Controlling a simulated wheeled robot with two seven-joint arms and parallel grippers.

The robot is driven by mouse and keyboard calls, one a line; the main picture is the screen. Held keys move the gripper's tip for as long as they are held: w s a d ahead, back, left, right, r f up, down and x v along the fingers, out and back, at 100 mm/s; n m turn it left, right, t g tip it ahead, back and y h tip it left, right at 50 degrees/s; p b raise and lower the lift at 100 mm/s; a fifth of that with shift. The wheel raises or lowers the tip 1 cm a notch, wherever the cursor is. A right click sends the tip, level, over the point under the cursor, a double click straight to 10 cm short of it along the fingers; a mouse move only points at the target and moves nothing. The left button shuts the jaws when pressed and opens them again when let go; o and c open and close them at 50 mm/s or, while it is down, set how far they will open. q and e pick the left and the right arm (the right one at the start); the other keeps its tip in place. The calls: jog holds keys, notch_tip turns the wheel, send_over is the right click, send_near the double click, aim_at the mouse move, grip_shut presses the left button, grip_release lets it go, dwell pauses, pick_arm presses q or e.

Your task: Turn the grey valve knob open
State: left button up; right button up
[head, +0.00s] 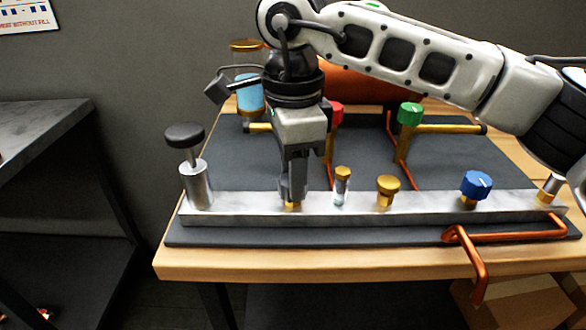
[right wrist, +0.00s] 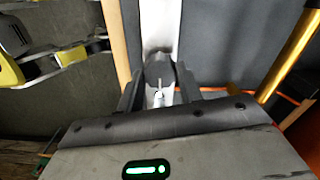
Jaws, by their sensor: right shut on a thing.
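The grey valve knob (right wrist: 158,72) sits between my right gripper's fingers in the right wrist view, with a short white mark on it. In the head view my right gripper (head: 292,192) points straight down and is shut on the knob, whose brass stem (head: 292,206) shows just below the fingers, on the silver manifold bar (head: 415,208). Most of the knob is hidden by the fingers in the head view. The right gripper (right wrist: 158,98) also shows in the wrist view, with a finger on either side of the knob. My left gripper is not in view.
On the bar stand a black-topped plunger (head: 185,136), a small sight glass (head: 342,188), a brass cap (head: 388,188) and a blue knob (head: 476,184). Behind are a red knob (head: 337,112), a green knob (head: 410,114) and a blue-filled glass (head: 250,92). Copper pipe (head: 478,268) overhangs the front edge.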

jog(key=shift+r, duration=0.1)
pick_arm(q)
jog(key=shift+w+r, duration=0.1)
pick_arm(e)
jog(key=o, duration=1)
pick_arm(q)
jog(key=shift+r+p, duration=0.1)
jog(key=shift+p, duration=0.6)
pick_arm(e)
notch_tip(320, 180, up, 16)
jog(key=shift+s, duration=0.15)
